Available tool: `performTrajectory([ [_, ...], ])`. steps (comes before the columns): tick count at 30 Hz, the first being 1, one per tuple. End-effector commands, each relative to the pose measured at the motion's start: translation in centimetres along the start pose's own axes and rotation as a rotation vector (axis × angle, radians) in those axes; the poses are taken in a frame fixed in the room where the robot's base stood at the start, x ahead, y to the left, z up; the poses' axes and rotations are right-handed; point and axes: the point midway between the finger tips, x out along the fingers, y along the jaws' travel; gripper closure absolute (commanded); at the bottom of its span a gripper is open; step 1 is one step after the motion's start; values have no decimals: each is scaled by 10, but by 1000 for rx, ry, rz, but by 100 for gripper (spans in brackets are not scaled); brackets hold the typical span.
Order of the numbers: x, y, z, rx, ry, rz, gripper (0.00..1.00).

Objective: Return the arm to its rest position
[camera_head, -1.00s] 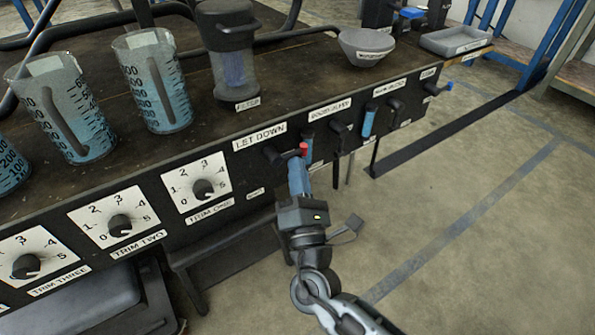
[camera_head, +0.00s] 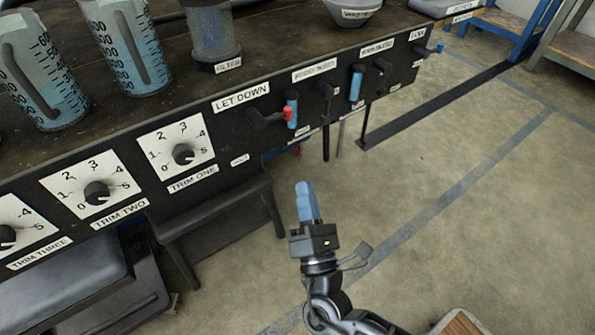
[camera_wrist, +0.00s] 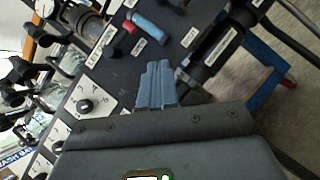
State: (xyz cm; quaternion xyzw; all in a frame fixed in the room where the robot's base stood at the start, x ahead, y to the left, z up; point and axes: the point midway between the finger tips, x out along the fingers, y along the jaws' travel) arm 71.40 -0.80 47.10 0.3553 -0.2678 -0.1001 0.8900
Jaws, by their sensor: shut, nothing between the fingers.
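My gripper (camera_head: 305,190) is in front of the bench's front panel, in the lower middle of the head view, with floor behind it. Its blue fingers are shut together with nothing between them. The fingers also show in the wrist view (camera_wrist: 157,85), pointing toward the panel. The gripper is apart from the LET DOWN lever (camera_head: 268,117), which has a red tip and sits on the panel above and to the left of the fingers. My arm reaches up from the bottom edge.
The bench front carries the TRIM ONE dial (camera_head: 183,154), the TRIM TWO dial (camera_head: 97,192) and more levers to the right. Measuring jugs (camera_head: 128,50) and a filter (camera_head: 212,35) stand on top. A black stool (camera_head: 215,197) stands below. Floor at right is open.

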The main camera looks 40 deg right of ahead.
Motion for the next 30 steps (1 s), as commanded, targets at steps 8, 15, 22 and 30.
performTrajectory([
  [8,-8,-3,1,0,0,2,100],
  [15,-8,-2,1,0,0,1,100],
  [22,-9,-4,1,3,3,-5,100],
  [30,-48,-72,24,160,150,-273,100],
])
